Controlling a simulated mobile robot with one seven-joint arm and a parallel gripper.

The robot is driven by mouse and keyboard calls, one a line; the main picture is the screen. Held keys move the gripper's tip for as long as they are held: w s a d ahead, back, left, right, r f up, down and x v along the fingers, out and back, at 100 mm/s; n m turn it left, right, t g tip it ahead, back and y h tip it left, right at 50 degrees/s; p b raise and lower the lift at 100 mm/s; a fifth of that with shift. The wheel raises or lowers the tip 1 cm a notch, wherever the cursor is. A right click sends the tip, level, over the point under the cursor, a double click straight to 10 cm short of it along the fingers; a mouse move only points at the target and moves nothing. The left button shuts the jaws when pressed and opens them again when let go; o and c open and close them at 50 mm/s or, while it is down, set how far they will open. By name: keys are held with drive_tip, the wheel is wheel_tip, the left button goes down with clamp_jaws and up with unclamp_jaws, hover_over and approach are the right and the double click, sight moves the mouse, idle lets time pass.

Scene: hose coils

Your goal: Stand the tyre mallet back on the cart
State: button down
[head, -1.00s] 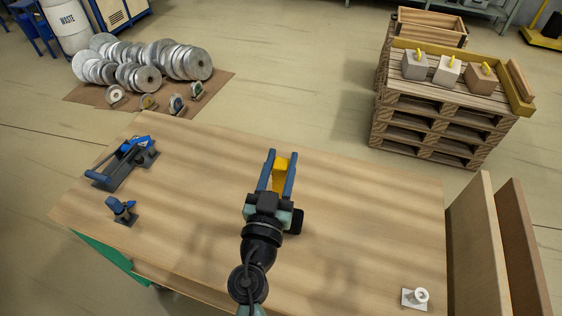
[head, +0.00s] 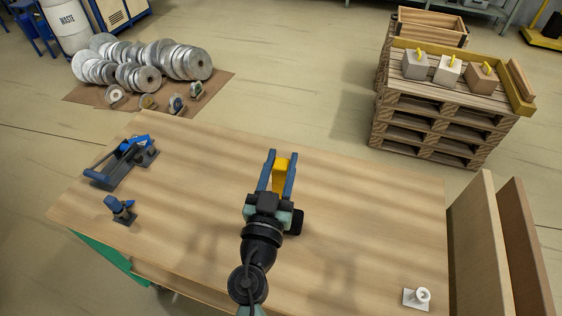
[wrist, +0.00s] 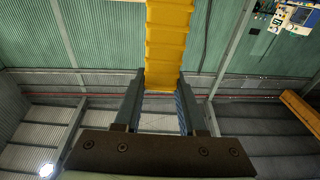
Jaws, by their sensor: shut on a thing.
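My gripper (head: 276,174) is shut on a ridged yellow piece (head: 281,165) above the middle of the wooden table. In the wrist view the yellow piece (wrist: 167,45) runs from between the fingertips (wrist: 158,88) up out of the top of the picture. I take it for part of the tyre mallet; no mallet head can be made out. A yellow flat platform (head: 542,40) with a dark upright stands at the far right edge, partly cut off. I cannot tell whether it is the cart.
The wooden table (head: 350,215) is mostly clear. It bears a blue-handled tool (head: 120,165), a small blue clamp (head: 120,209) and a white fitting (head: 421,296). Upright boards (head: 485,245) stand at its right. A pallet stack (head: 440,125) and metal discs (head: 145,65) lie beyond.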

drive_tip(key=shift+f+b, duration=0.3)
drive_tip(key=shift+b, duration=0.3)
idle(0.7)
drive_tip(key=shift+c, duration=2.4)
unclamp_jaws()
drive_tip(key=shift+o, duration=0.4)
drive_tip(key=shift+f, duration=0.3)
drive_tip(key=shift+r, duration=0.1)
drive_tip(key=shift+s, duration=0.1)
drive_tip(key=r+b+v, duration=0.1)
drive_tip(key=b+v, duration=0.2)
drive_tip(key=v, duration=0.4)
drive_tip(key=shift+s+f, duration=0.4)
drive_tip(key=shift+f, duration=0.05)
drive_tip(key=shift+a, duration=0.15)
